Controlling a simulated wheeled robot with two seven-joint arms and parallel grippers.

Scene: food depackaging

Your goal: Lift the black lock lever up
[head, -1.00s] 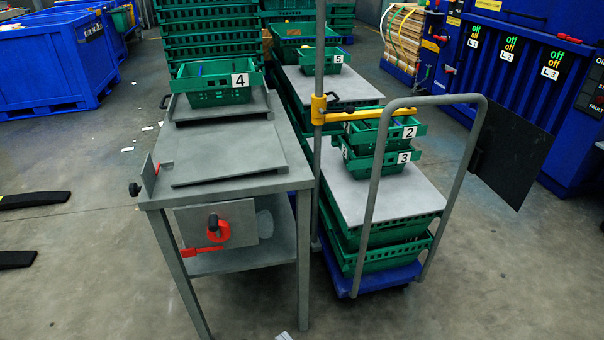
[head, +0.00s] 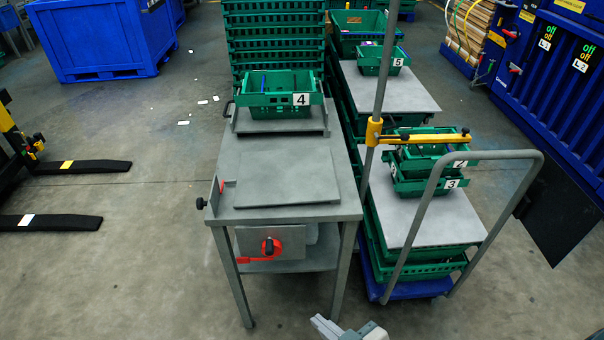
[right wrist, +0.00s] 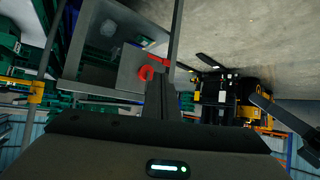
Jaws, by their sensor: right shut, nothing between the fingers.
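The black lock lever (head: 268,245) is a small dark handle on a red round lock (head: 272,254). It sits on a grey panel (head: 292,240) under the front of the grey table (head: 290,214). A red handle (head: 243,261) sticks out to the left of the lock. My right gripper (head: 345,328) shows at the bottom edge of the head view, low and apart from the lever, and is shut and empty. In the right wrist view the red lock (right wrist: 146,72) appears turned, beyond the dark fingers (right wrist: 161,88), which partly cover that area. My left gripper is not in view.
Crate 4 (head: 267,108) stands at the back of the table. A trolley with a grey tube handle (head: 541,170) and green crates stands close on the right. Table legs (head: 232,280) flank the panel. The floor (head: 150,275) in front and left is open, apart from black forks (head: 80,167).

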